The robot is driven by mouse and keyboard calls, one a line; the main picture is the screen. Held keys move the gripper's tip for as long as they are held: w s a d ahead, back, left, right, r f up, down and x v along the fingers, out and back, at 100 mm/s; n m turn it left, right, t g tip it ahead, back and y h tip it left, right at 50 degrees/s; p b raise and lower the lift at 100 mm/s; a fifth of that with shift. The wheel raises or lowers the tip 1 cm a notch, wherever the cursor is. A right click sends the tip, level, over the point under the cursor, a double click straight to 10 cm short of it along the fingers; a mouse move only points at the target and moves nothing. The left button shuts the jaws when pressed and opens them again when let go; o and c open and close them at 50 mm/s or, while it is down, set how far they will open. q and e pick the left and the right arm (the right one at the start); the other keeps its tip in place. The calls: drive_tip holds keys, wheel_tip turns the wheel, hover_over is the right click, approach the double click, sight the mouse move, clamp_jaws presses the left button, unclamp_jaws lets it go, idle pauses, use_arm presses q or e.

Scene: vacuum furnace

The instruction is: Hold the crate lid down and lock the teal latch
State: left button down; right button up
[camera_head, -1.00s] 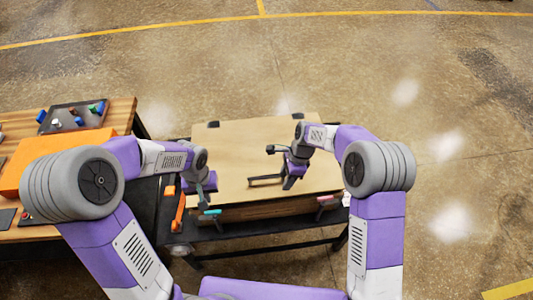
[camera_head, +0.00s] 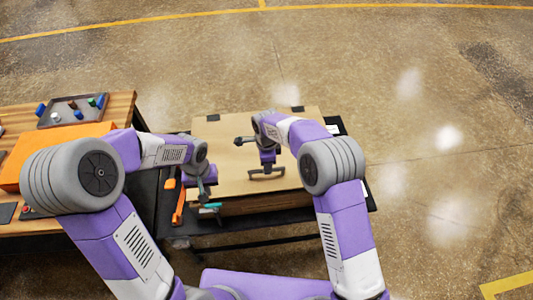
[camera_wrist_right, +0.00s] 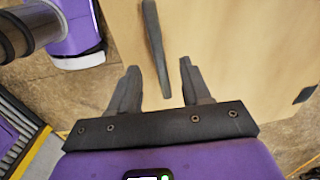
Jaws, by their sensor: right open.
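The crate's light wooden lid (camera_head: 225,150) lies flat and looks closed on the crate (camera_head: 262,205). The teal latch (camera_head: 211,206) is on the crate's near side, at the left. My left gripper (camera_head: 207,194) is just above and beside the teal latch; its fingers are too small to read, and I cannot tell whether it touches. My right gripper (camera_head: 267,168) is over the middle of the lid. In the right wrist view, the right gripper (camera_wrist_right: 159,66) is open, with a dark bar (camera_wrist_right: 153,40) on the lid showing between its fingers.
The crate stands on a dark table (camera_head: 237,224). An orange tool-like piece (camera_head: 179,208) lies left of the crate. A wooden bench at the left holds an orange box (camera_head: 60,148) and a tray of small parts (camera_head: 46,123). The floor behind and right is clear.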

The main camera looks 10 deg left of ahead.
drive_tip(key=shift+f, duration=1.55)
clamp_jaws()
